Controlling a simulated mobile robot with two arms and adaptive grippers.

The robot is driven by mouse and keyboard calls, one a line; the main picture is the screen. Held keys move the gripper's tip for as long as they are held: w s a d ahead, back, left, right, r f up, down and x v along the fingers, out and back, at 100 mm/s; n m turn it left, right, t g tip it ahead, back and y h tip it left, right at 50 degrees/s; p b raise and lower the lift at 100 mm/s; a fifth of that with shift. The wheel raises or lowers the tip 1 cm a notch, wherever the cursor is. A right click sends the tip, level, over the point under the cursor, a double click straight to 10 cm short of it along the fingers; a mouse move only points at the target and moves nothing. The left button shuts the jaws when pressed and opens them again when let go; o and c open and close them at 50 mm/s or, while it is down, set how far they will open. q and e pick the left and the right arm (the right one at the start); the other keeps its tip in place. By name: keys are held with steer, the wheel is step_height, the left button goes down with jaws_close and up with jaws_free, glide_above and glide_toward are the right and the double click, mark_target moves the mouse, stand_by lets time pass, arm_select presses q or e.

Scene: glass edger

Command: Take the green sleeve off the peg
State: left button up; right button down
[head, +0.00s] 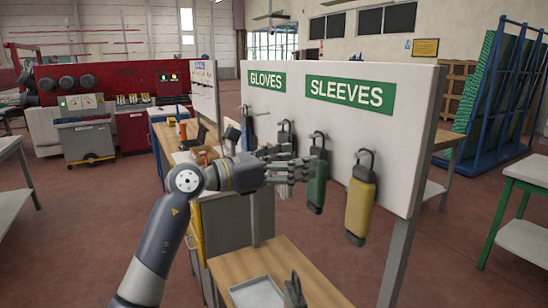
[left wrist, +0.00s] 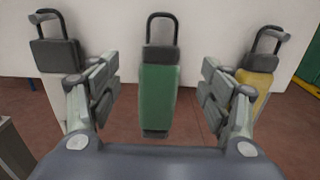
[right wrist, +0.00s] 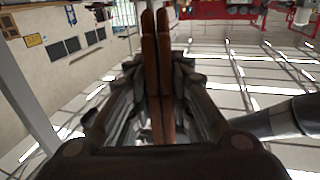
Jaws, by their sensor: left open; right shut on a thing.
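The green sleeve (head: 316,192) hangs upright from its dark hooked peg (head: 320,140) under the SLEEVES sign. In the left wrist view the green sleeve (left wrist: 158,95) is centred, with a dark band at its top and bottom and the peg loop above. My left gripper (head: 312,168) is open at the board. In its wrist view the fingers (left wrist: 160,88) stand on both sides of the sleeve, with gaps and no visible contact. My right gripper (right wrist: 160,85) is shut on a brown thing of two long strips (right wrist: 157,50), which I cannot identify.
A yellow sleeve (head: 360,208) hangs close right of the green one. A grey item (head: 286,140) hangs close left. The white board (head: 408,140) stands behind them. A wooden bench (head: 310,268) with a grey tray (head: 257,291) is below. A dark shape (head: 294,292) shows at the bench's near edge.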

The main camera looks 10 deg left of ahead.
mark_target(313, 152)
arm_select(q)
steer(key=shift+p+x, duration=0.65)
steer(key=shift+x, duration=1.85)
arm_select(e)
steer(key=shift+r, duration=0.95)
arm_select(q)
steer(key=c, duration=1.1)
steer(key=shift+c, duration=0.2)
steer(key=shift+r+p, duration=0.35)
steer(key=shift+r, duration=0.25)
arm_select(e)
steer(key=shift+r, duration=0.35)
arm_select(q)
steer(key=shift+a, duration=0.1)
